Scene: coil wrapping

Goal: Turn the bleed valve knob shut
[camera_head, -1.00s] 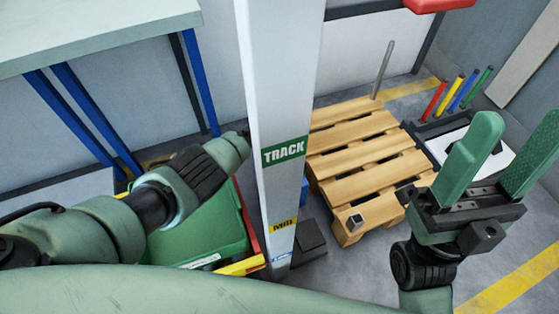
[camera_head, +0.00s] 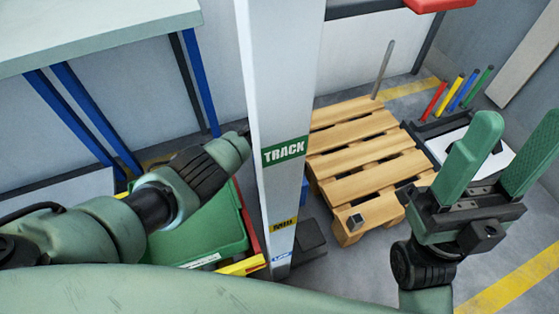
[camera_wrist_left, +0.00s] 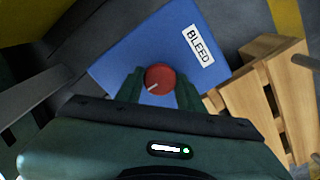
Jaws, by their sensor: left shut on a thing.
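The red round bleed valve knob (camera_wrist_left: 159,78) shows in the left wrist view on a blue panel (camera_wrist_left: 125,48) with a white BLEED label (camera_wrist_left: 199,46). A white mark on the knob points to the lower left. My left gripper (camera_wrist_left: 160,88) has its green fingers on either side of the knob and is shut on it. My right gripper (camera_head: 508,150) is open and empty at the right of the head view, fingers pointing up.
The white column marked TRACK (camera_head: 284,100) stands in the middle. A wooden pallet (camera_head: 352,150) lies to its right with an upright grey rod (camera_head: 384,68). A green bin (camera_head: 215,225) is below my left arm. A table (camera_head: 95,30) stands at the upper left.

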